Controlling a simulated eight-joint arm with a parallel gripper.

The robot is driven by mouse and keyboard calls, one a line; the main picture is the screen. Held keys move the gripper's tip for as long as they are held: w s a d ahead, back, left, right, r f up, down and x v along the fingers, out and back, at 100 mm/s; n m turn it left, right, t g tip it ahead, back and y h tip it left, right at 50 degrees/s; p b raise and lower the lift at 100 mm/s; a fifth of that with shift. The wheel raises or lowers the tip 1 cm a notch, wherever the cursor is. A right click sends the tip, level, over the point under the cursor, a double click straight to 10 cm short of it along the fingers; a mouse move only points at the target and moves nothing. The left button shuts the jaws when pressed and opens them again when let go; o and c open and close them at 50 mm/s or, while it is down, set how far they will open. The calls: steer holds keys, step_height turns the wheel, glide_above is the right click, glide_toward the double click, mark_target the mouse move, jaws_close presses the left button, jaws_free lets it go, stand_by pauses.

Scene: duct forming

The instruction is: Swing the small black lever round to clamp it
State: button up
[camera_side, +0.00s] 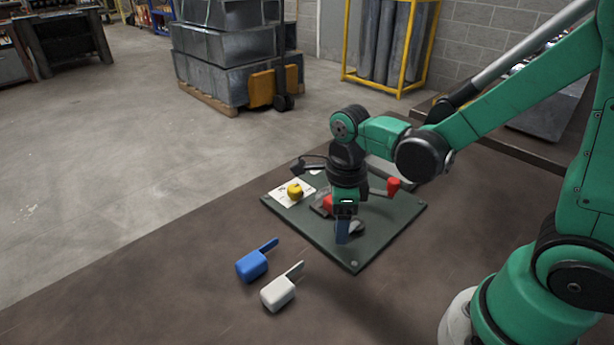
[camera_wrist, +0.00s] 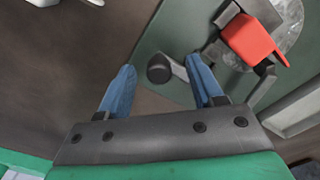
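The small black lever shows in the wrist view as a dark round knob (camera_wrist: 158,70) on a short grey arm that runs right, behind my right finger. My gripper (camera_wrist: 161,63) is open, with its two blue fingers on either side of the knob. I cannot tell whether either finger touches the lever. In the side view my gripper (camera_side: 343,232) points down over the near part of the dark green plate (camera_side: 385,228), with the dark lever end (camera_side: 357,228) just right of the fingers. The lever's pivot is mostly hidden.
A red block (camera_wrist: 252,40) with dark metal parts is right of the lever. A red-ended handle (camera_side: 393,186) and a yellow object (camera_side: 295,191) on white paper are also on the plate. Blue (camera_side: 252,265) and white (camera_side: 279,292) handled pieces lie on the brown table in front.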

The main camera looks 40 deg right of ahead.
steer(key=shift+r, duration=2.8)
steer(key=n, duration=0.2)
steer(key=n+t, duration=0.1)
steer(key=n, duration=0.1)
steer(key=shift+s+d+r, duration=0.1)
steer(key=shift+d+r, duration=0.05)
steer(key=shift+r, duration=0.2)
steer(key=n, duration=0.1)
steer(key=n+t, duration=0.1)
steer(key=n, duration=0.1)
steer(key=shift+d+r, duration=0.1)
steer(key=shift+r, duration=0.15)
steer(key=n, duration=0.3)
steer(key=shift+s+d+r+n+t, duration=0.1)
steer(key=shift+r+n+t, duration=0.15)
steer(key=shift+n+t, duration=0.15)
steer(key=n+t, duration=0.1)
steer(key=n, duration=0.2)
steer(key=shift+r, duration=0.2)
steer(key=n+t, duration=0.1)
steer(key=n, duration=0.3)
steer(key=r+n+t, duration=0.1)
steer(key=n, duration=0.4)
steer(key=n+t, duration=0.1)
steer(key=n, duration=0.3)
steer(key=shift+s+d+r, duration=0.1)
steer(key=shift+d+r, duration=0.1)
steer(key=shift+d, duration=0.2)
